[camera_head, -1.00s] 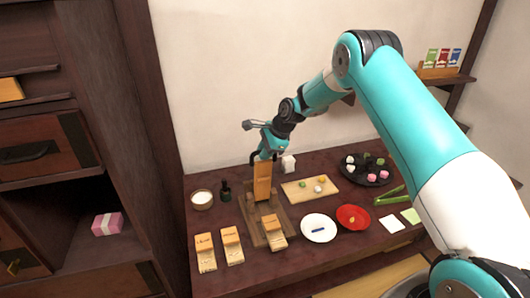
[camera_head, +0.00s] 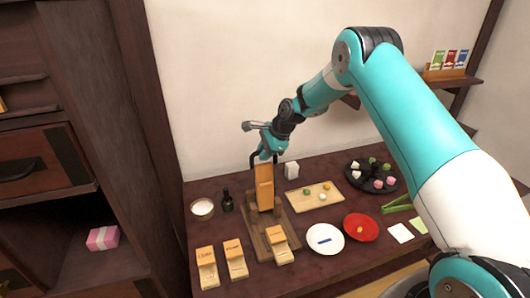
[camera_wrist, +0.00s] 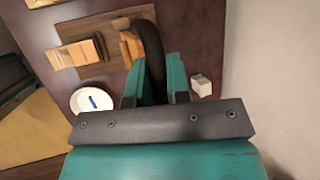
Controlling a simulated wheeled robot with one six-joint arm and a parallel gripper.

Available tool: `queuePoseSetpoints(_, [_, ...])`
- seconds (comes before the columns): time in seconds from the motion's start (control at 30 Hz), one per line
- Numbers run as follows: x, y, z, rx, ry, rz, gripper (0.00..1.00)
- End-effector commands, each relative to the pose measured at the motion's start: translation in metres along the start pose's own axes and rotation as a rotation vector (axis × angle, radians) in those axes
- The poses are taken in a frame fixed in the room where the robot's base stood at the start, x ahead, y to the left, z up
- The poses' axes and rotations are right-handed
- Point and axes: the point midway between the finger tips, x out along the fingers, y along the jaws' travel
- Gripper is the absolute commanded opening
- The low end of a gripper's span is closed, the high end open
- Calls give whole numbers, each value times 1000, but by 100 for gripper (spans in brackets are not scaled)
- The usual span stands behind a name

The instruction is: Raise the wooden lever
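The wooden lever (camera_head: 264,188) is an orange-brown block standing nearly upright on a brown wooden base (camera_head: 256,243) on the dark table. My gripper (camera_head: 266,154) is at the lever's upper end, pointing down. In the wrist view, the teal fingers of my gripper (camera_wrist: 157,72) stand apart, and a dark curved shape lies between them. The lever (camera_wrist: 131,46) shows beside the left finger there. I see nothing clearly clamped, and the contact between finger and lever is unclear.
Wooden blocks (camera_head: 207,268) stand at the table's front left. A white plate (camera_head: 325,239), a red plate (camera_head: 360,228) and a cutting board (camera_head: 314,197) lie to the right. A dark bottle (camera_head: 227,201) and a white bowl (camera_head: 202,208) are left; a white box (camera_head: 291,170) is behind.

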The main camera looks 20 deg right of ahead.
Motion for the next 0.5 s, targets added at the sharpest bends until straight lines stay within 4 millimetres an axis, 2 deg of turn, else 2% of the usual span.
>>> queuePoseSetpoints(0.03, [-1, -5, 1, -6, 1, -15, 24])
queuePoseSetpoints(0.1, [-1, -4, 0, -5, 1, -15, 40])
queuePoseSetpoints(0.37, [-2, -3, -2, 1, 2, -11, 41])
queuePoseSetpoints(0.5, [-9, -3, -3, 1, 2, -11, 41])
